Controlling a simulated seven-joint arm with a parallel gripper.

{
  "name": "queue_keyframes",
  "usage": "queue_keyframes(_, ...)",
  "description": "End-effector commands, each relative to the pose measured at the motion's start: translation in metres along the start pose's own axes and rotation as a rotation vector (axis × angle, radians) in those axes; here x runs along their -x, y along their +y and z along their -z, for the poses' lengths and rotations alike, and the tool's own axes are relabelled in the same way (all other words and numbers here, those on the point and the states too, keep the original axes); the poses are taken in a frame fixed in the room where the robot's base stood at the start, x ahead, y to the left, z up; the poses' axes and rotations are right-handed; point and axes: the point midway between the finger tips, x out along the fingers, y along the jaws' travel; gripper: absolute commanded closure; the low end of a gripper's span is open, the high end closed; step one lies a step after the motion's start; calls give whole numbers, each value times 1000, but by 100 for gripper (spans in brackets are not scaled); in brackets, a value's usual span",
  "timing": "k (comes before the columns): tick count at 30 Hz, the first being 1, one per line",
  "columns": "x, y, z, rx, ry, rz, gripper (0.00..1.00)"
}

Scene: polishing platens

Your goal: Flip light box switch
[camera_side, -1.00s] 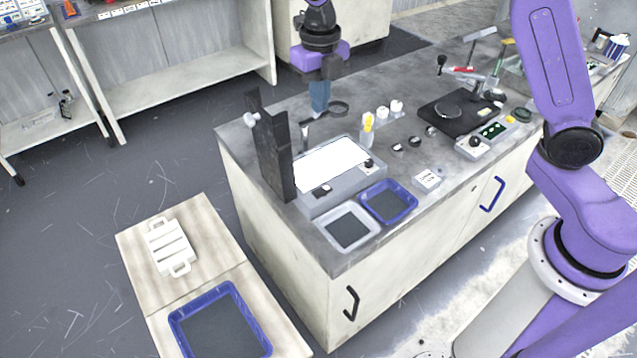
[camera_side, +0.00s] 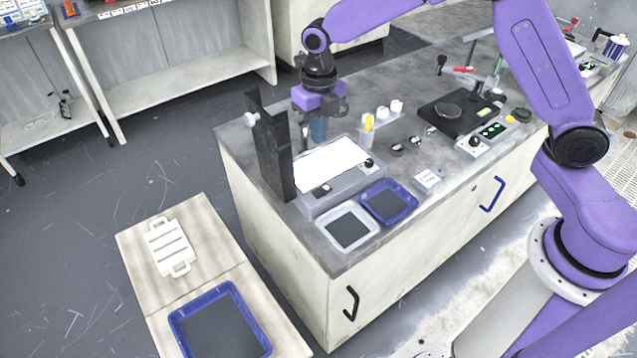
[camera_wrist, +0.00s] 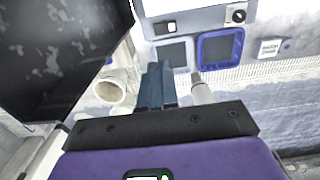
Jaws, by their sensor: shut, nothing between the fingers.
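The light box (camera_side: 312,202) sits on the bench with its white panel (camera_side: 330,163) bright. A small dark rocker switch (camera_side: 322,190) is at its near left corner and a black knob (camera_side: 368,163) at its near right. In the wrist view the switch (camera_wrist: 171,27) and the knob (camera_wrist: 238,15) show near the top. My gripper (camera_side: 318,135) points down at the box's far edge, above or behind the panel, apart from the switch. Its blue fingers (camera_wrist: 157,82) are together and empty. The fingertips are partly hidden or unclear in the side view.
A tall black stand (camera_side: 270,150) rises at the box's left, close to my gripper. A white tray (camera_side: 374,232) and a blue tray (camera_side: 413,208) lie in front. Bottles (camera_side: 367,135) stand to the right, with a black platen unit (camera_side: 446,110) beyond.

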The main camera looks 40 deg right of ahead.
Motion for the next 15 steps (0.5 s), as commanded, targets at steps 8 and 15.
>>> queue_keyframes(8, -54, -1, 1, -1, 3, 2, 100)
queue_keyframes(15, -99, -1, 1, -1, 3, 2, 100)
